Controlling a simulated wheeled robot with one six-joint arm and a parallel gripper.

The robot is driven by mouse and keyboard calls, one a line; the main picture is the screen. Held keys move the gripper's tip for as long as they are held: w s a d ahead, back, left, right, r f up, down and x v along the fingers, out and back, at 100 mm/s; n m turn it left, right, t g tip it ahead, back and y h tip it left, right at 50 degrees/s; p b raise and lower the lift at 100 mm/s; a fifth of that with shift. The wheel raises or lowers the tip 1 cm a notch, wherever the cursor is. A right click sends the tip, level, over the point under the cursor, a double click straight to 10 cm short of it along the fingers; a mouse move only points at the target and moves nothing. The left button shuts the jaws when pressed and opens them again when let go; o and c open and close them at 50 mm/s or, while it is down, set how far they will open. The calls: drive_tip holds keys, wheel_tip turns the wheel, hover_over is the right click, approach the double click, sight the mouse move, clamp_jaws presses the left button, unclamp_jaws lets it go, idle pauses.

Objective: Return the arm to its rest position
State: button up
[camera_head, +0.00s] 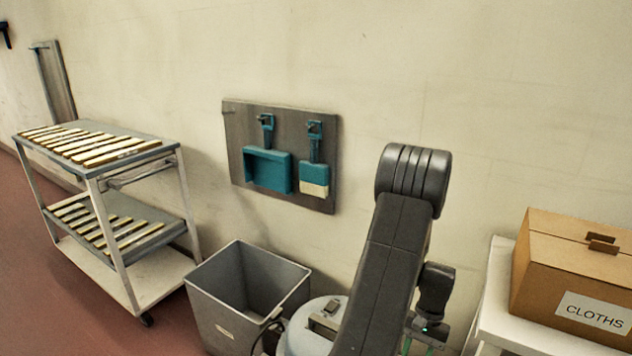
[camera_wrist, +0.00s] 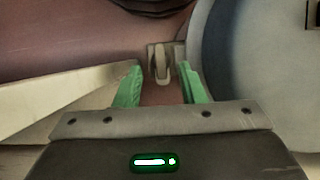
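My arm (camera_head: 388,260) rises in front of the wall in the head view, bent at its top joint, with the wrist hanging to the right. My gripper (camera_head: 422,348) shows only in part at the bottom edge of the head view, its green fingers pointing down. In the wrist view my gripper (camera_wrist: 160,90) has its two green fingers apart, with reddish floor showing between them and nothing held. A small pale bracket-like part (camera_wrist: 161,66) lies beyond the fingertips.
A grey bin (camera_head: 245,290) and a round grey-lidded container (camera_head: 310,335) stand left of my arm. A white table (camera_head: 498,300) with a cardboard box labelled CLOTHS (camera_head: 575,270) is close on the right. A slatted cart (camera_head: 120,240) stands left. A tool board (camera_head: 235,150) hangs on the wall.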

drive_tip(key=b+x, duration=0.1)
drive_tip(key=x, duration=0.4)
drive_tip(key=shift+s+a+f, duration=0.1)
drive_tip(key=shift+f, duration=0.25)
drive_tip(key=n+h, duration=0.1)
drive_tip(key=n, duration=0.1)
drive_tip(key=n+h+b, duration=0.1)
drive_tip(key=n, duration=0.2)
drive_tip(key=shift+n+g, duration=0.3)
drive_tip(key=shift+g, duration=0.1)
drive_tip(key=n+h+b, duration=0.1)
drive_tip(key=n, duration=0.2)
drive_tip(key=shift+d+r+n+h+b, duration=0.15)
drive_tip(key=shift+n+h+b, duration=0.25)
drive_tip(key=shift+n, duration=0.4)
